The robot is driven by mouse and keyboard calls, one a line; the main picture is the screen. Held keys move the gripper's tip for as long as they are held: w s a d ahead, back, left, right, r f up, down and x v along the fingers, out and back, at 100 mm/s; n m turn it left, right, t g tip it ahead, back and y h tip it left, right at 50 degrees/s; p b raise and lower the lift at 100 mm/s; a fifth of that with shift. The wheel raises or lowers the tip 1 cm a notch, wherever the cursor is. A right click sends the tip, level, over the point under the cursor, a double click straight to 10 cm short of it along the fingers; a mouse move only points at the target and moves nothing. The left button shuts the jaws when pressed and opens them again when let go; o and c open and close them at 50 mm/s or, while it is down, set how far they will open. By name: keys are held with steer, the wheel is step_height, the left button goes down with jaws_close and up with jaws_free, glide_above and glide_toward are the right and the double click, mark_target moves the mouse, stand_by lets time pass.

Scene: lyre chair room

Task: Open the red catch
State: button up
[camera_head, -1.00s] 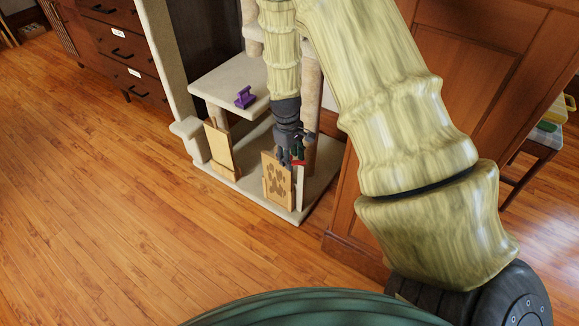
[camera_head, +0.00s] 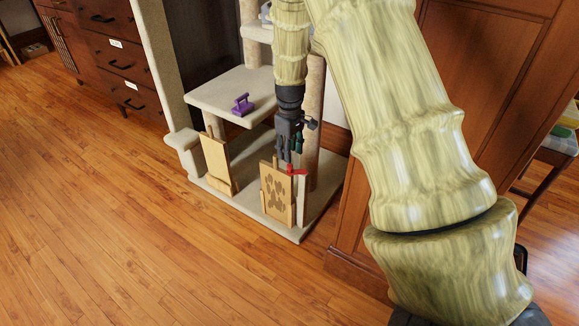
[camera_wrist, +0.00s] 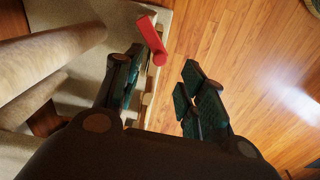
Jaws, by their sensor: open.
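The red catch (camera_head: 292,171) is at the top edge of a wooden panel with paw-print marks (camera_head: 276,193) near the base of the cat tree. In the wrist view the catch (camera_wrist: 153,40) is a red bar with a rounded end, just beyond my fingertips. My gripper (camera_head: 289,157) points down, right above the catch. In the wrist view my gripper (camera_wrist: 160,75) is open and empty, with the catch's rounded end near the gap between the fingers. I cannot tell whether a finger touches it.
The cat tree (camera_head: 225,88) has beige platforms and posts close to my gripper. A purple object (camera_head: 243,104) sits on its middle platform. A second wooden panel (camera_head: 216,163) leans at the left. A wooden cabinet (camera_head: 440,120) stands at the right. The floor in front is clear.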

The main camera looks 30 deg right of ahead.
mark_target(290, 165)
step_height(290, 165, down, 6)
steer(key=shift+r+b, duration=0.15)
steer(key=shift+b, duration=0.8)
jaws_close()
